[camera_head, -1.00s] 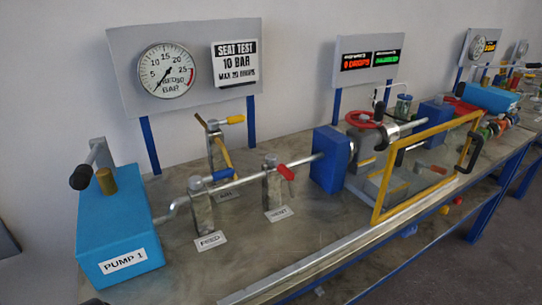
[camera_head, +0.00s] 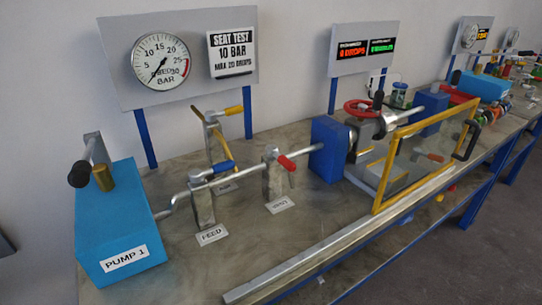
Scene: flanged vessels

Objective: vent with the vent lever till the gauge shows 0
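The vent lever (camera_head: 287,162) is red and sits on top of the valve block (camera_head: 273,180) behind the VENT label (camera_head: 280,205). It slants downward to the right, at an angle to the silver pipe. The round white gauge (camera_head: 161,61) is on the grey panel at the upper left. Its thin needle seems to point to the lower left, near the low end of the scale; the exact reading is too small to tell. Neither of my grippers shows in this view.
A blue feed lever (camera_head: 224,168) lies along the pipe left of the vent. A yellow lever (camera_head: 233,110) is behind it. The blue PUMP 1 box (camera_head: 120,225) stands at left; a yellow-framed clear guard (camera_head: 389,175) stands at right. The bench front is mostly clear.

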